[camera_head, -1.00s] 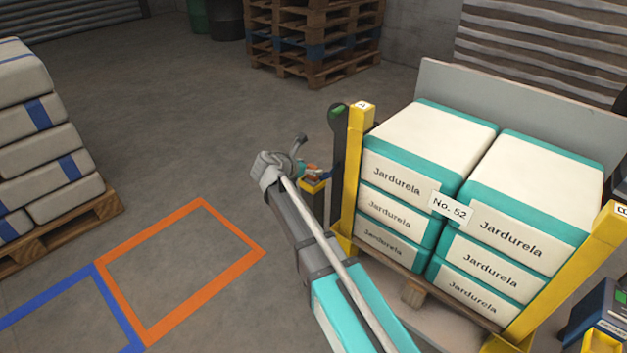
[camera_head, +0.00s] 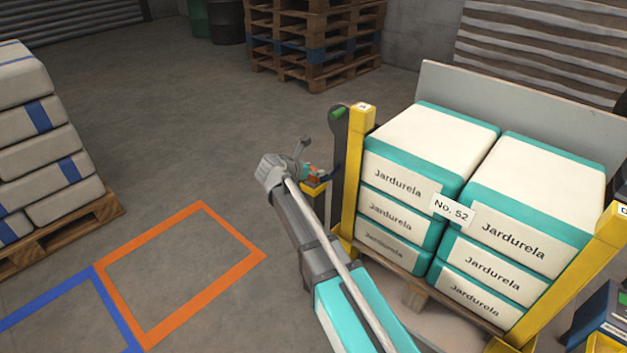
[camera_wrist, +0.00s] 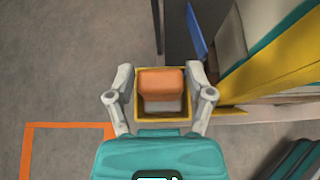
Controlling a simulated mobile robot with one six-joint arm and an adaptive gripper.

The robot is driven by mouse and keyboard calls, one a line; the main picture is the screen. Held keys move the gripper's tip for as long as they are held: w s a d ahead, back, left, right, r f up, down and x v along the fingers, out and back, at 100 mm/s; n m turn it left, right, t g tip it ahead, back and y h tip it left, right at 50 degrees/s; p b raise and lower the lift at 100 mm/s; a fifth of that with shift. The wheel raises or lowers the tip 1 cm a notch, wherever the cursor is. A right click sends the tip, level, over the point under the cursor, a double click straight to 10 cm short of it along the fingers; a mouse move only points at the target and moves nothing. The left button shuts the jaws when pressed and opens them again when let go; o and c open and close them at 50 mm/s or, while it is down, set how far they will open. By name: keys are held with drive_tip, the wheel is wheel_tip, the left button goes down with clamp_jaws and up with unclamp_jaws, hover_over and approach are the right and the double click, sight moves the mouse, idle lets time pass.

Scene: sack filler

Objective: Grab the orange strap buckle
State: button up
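The orange strap buckle (camera_wrist: 161,82) sits in a small open yellow holder (camera_wrist: 161,122), seen from above in the wrist view. In the head view, a small orange patch of it (camera_head: 314,171) shows above the yellow holder (camera_head: 316,190), partly hidden by my gripper (camera_head: 303,160). In the wrist view my gripper (camera_wrist: 161,72) is open, with one finger on each side of the buckle in the picture. A gap shows between each finger and the buckle. How far the fingertips are above the holder is hard to tell.
A yellow post (camera_head: 355,165) and a pallet of teal-and-white sacks (camera_head: 430,140) stand just right of the holder. A blue part (camera_wrist: 197,32) sticks up near the right finger in the wrist view. Floor with an orange outline (camera_head: 225,287) is clear at left.

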drive_tip(key=c, duration=0.7)
drive_tip(key=shift+r, duration=0.1)
wheel_tip(320, 180, up, 3)
drive_tip(key=p, duration=0.3)
drive_tip(key=s+d+r+p, duration=0.5)
drive_tip(key=s+r+p, duration=0.4)
drive_tip(key=s, duration=0.4)
drive_tip(key=shift+d+r+p, duration=0.2)
drive_tip(key=shift+r+p, duration=0.2)
drive_tip(key=shift+p, duration=0.1)
